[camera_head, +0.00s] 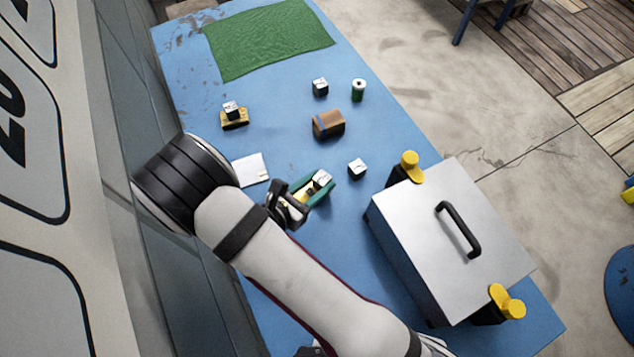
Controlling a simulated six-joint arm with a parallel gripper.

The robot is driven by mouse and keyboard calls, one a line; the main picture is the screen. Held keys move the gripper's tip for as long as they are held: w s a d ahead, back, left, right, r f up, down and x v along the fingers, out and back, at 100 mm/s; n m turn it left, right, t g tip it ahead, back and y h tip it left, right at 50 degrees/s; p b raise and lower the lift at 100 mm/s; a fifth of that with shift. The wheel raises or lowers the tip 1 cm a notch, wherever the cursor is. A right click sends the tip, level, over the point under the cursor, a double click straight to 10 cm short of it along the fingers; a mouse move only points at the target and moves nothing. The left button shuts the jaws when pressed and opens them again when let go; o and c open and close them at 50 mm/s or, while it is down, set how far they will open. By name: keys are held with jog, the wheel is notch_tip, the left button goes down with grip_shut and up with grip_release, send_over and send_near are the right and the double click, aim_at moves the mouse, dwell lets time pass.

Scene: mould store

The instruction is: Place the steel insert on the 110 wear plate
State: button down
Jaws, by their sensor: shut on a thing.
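My gripper (307,192) is near the middle of the blue table, reaching up and right. It is shut on what looks like a small steel block (321,178), taken as the steel insert. Yellow and teal surfaces show around the block and fingers; I cannot tell whether they are a plate, a tray or finger parts. Other steel blocks show: one (357,168) to the right of my gripper, one (320,86) farther back, and one (231,108) on a yellow base (235,121) at left. No number 110 is readable, so I cannot tell which thing is the wear plate.
A large grey case (420,245) with a black handle and yellow-knobbed latches stands at right.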

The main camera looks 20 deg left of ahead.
jog(key=shift+f, duration=0.35)
jog(key=shift+c, duration=2.4)
grip_release()
jog(key=shift+f, duration=0.1)
